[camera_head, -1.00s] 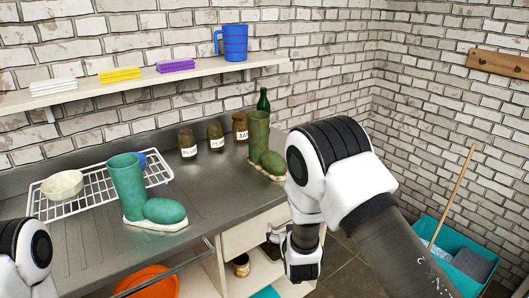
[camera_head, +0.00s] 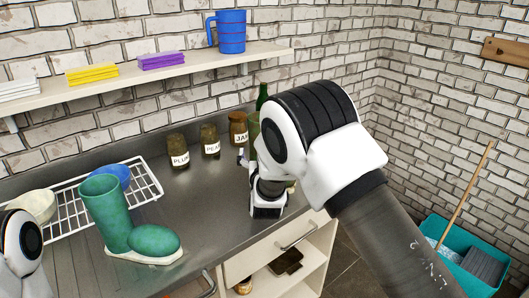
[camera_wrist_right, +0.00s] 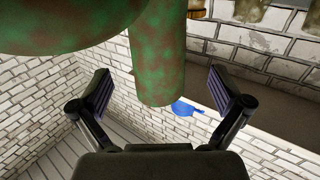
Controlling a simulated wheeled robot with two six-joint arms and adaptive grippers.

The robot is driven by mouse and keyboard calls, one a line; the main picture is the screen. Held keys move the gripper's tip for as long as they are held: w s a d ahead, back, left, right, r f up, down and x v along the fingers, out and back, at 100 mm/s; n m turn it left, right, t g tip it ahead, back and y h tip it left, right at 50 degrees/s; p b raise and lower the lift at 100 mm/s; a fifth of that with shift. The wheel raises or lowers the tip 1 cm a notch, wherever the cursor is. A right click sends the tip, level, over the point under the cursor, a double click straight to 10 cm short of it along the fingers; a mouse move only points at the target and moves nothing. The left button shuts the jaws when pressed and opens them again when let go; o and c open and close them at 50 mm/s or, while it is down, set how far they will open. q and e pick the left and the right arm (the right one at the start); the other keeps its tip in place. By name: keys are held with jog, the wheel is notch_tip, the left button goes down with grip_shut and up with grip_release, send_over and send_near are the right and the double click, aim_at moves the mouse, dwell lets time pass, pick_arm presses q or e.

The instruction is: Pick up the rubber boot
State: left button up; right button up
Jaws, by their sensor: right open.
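A green mottled rubber boot (camera_head: 253,130) stands at the right part of the steel counter, mostly hidden behind my right arm in the head view. My right gripper (camera_wrist_right: 163,96) is open, with the boot's shaft (camera_wrist_right: 160,60) between its two pads in the right wrist view and a gap on both sides. The boot's rounded foot shows at the top left there. A second green boot (camera_head: 112,215) stands upright on the counter at the left, away from the gripper. Part of my left arm shows at the left edge; its gripper is out of view.
Labelled jars (camera_head: 178,152) stand along the counter's back, left of the gripper, and a dark green bottle (camera_head: 262,97) stands behind it. A wire rack (camera_head: 148,180) with bowls is at the left. A shelf (camera_head: 150,85) with a blue jug (camera_head: 230,30) runs above.

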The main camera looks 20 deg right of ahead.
jog(key=p+x, duration=0.1)
jog(key=x, duration=0.6)
jog(key=shift+s+d, duration=0.1)
jog(key=shift+s+r, duration=0.1)
jog(key=c, duration=1.5)
